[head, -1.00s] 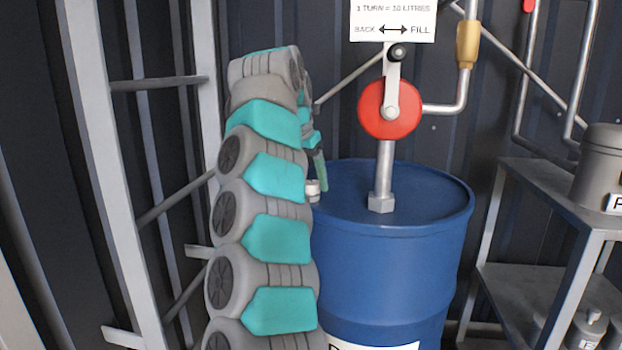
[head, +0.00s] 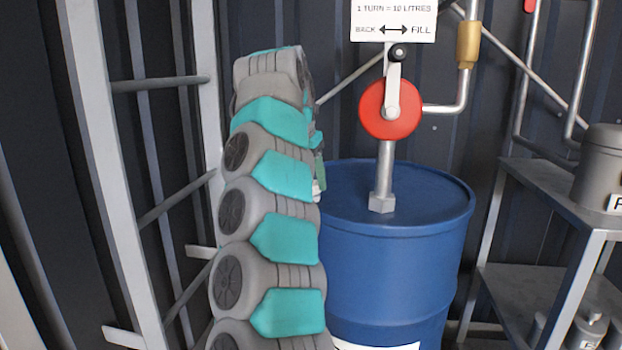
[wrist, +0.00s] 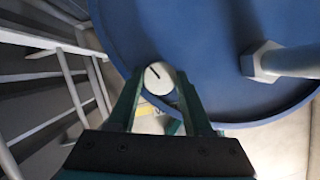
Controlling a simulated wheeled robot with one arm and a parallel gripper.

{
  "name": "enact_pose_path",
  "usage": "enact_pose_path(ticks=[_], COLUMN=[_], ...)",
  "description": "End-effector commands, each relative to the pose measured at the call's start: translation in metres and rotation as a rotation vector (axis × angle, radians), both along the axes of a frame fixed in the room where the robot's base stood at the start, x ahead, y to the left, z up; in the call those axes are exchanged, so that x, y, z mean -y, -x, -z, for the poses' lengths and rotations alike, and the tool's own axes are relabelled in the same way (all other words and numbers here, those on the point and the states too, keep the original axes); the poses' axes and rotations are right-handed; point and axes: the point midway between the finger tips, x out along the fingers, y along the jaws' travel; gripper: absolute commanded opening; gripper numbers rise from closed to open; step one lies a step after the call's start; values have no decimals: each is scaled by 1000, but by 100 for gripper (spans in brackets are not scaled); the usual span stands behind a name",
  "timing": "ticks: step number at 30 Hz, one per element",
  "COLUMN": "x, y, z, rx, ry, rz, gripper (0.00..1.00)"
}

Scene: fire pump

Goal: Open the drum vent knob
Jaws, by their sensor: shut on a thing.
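The blue drum (head: 400,260) stands in the middle of the head view. Its vent knob (wrist: 158,74) is a small white round cap near the drum's rim, with a short black line on its face. The line slants in the wrist view. My gripper (wrist: 160,84) is shut on the knob, with one green finger on each side of it. In the head view my arm covers most of the gripper, and only a sliver of the white knob (head: 317,191) shows at the arm's edge.
A pump pipe with a hex nut (head: 382,203) rises from the drum top to a red crank wheel (head: 378,115). A grey ladder-like frame (head: 120,150) stands at the left. A metal shelf (head: 545,185) with grey containers stands at the right.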

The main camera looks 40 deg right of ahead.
Motion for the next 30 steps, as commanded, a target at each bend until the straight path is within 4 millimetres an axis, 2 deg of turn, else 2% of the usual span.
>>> enact_pose_path(ticks=[8, 30], x=[-1, 5], y=[1, 4], z=[0, 0], rx=[4, 1], ry=[-5, -1], rz=[-183, -831], gripper=[0, 0])
